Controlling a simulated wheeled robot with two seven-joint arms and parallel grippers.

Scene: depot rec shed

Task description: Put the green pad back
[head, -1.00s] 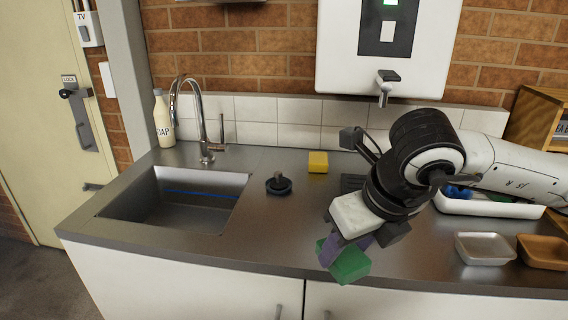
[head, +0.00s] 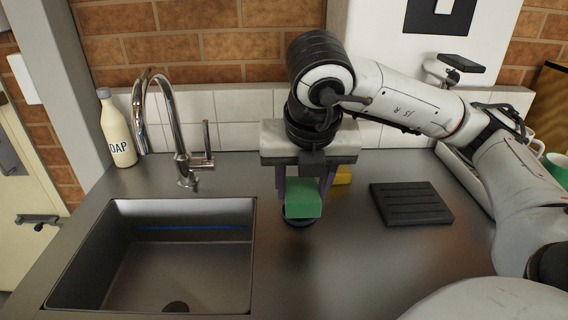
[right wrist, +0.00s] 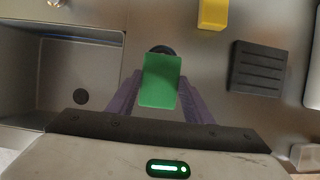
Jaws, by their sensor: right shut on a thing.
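The green pad (head: 303,198) is a small green block in the jaws of my right gripper (head: 301,190). The gripper points down and is shut on it, over the counter just right of the sink. In the right wrist view the green pad (right wrist: 161,80) sits between the two purple fingers of the right gripper (right wrist: 160,95). A dark round thing (head: 297,222) is below and behind the pad, mostly hidden by it; it also shows past the pad's far edge in the right wrist view (right wrist: 160,49). My left gripper is not in view.
A yellow block (head: 343,175) lies behind the gripper, partly hidden. A dark ridged mat (head: 411,203) lies to the right on bare counter. The sink (head: 82,262) opens at left, with the tap (head: 184,160) and a soap bottle (head: 118,130) behind it.

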